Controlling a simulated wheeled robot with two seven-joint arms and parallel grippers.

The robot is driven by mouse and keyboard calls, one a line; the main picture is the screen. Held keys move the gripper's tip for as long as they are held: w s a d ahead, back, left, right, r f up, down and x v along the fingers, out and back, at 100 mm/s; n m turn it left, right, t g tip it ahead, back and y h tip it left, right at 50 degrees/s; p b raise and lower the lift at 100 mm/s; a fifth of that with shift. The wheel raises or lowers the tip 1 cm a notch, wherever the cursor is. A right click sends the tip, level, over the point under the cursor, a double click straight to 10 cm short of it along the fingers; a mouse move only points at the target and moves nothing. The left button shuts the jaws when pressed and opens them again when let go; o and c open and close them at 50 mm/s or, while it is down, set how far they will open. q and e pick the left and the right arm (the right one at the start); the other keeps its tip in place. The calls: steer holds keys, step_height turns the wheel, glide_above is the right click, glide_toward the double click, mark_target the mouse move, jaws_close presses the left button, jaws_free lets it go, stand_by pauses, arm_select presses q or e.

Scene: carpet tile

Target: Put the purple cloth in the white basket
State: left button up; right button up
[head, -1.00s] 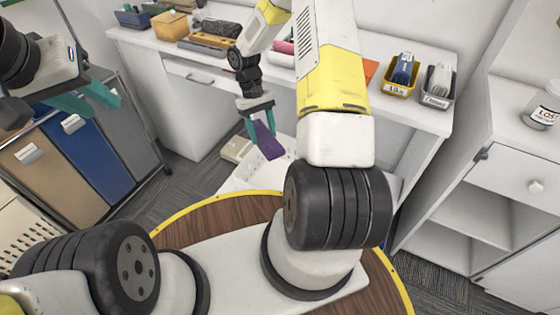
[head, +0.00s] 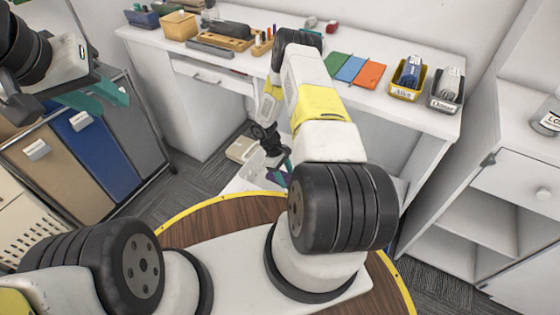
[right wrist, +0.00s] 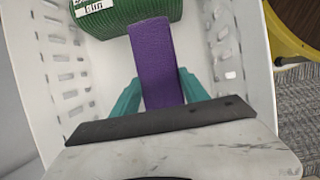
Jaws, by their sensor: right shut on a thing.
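The purple cloth (right wrist: 155,55) is a flat folded strip between the teal fingers of my right gripper (right wrist: 157,98) in the right wrist view. The white basket (right wrist: 222,45) has slotted walls on both sides of the cloth, and the gripper is over or within its opening. In the head view my right gripper (head: 281,174) is low at the white basket (head: 240,183), mostly hidden behind my own arm, with a little of the cloth showing. My left gripper (head: 100,97) is at the upper left, fingers apart and empty.
A green labelled item (right wrist: 120,14) is in the basket at its far end. Fabric bins (head: 85,140) stand at left. A white desk (head: 330,95) behind holds small trays and coloured cards. A white cabinet (head: 490,200) stands at right. A round wooden top (head: 210,220) is in front.

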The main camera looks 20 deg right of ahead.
step_height(320, 180, down, 7)
steer(key=shift+f, duration=0.2)
stand_by(0.3)
steer(key=o, duration=1.4)
steer(key=shift+c, duration=0.2)
